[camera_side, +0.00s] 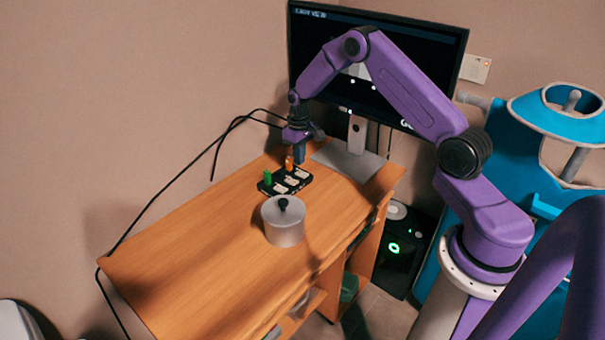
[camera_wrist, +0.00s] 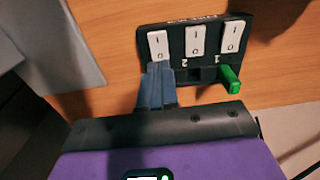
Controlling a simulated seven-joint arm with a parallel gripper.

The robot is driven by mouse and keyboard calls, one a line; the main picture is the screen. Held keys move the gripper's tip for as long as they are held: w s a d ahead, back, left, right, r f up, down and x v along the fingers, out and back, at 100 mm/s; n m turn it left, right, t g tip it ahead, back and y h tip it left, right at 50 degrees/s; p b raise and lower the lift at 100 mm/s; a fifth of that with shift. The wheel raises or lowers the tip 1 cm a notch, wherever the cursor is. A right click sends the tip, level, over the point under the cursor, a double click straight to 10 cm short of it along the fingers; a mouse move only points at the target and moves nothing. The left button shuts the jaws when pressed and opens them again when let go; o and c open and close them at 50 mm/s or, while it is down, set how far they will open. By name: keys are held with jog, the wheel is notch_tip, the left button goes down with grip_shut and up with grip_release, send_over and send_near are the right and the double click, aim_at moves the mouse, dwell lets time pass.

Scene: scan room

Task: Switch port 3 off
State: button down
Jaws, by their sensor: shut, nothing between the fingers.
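The black switch block (camera_side: 287,180) lies on the wooden desk. The wrist view shows it (camera_wrist: 207,72) with a row of white rocker switches marked I and 0. The numbers 1 and 2 read upside down beside the right switch (camera_wrist: 231,37) and middle switch (camera_wrist: 195,40). The left switch (camera_wrist: 158,42) has its number hidden by my fingers. My gripper (camera_wrist: 160,68) is shut and empty, its tips at that switch's 0 end; I cannot tell whether they touch. My gripper (camera_side: 299,158) also shows over the block's far end. A green plug (camera_wrist: 231,78) stands beside switch 1.
An orange plug (camera_side: 289,163) stands on the block near my gripper in the side view. A lidded metal pot (camera_side: 284,226) stands just in front. A monitor (camera_side: 400,50) on a grey base (camera_side: 345,160) is behind. The desk's front left (camera_side: 190,270) is clear.

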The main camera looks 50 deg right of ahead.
aim_at(299, 172)
jog(key=shift+r, duration=1.9)
jog(key=s+a+r+n, duration=0.3)
jog(key=s+a+r, duration=0.3)
jog(key=s+a, duration=0.3)
jog(key=s+a+r+n, duration=0.3)
jog(key=s+a+r, duration=0.4)
jog(key=a, duration=0.5)
jog(key=s+r+n, duration=0.1)
jog(key=s+n, duration=0.2)
jog(key=s, duration=0.8)
jog(key=s+d+r+n, duration=0.1)
jog(key=s+r+n, duration=0.1)
jog(key=s, duration=1)
jog(key=shift+s+n, duration=0.3)
jog(key=shift+n, duration=0.5)
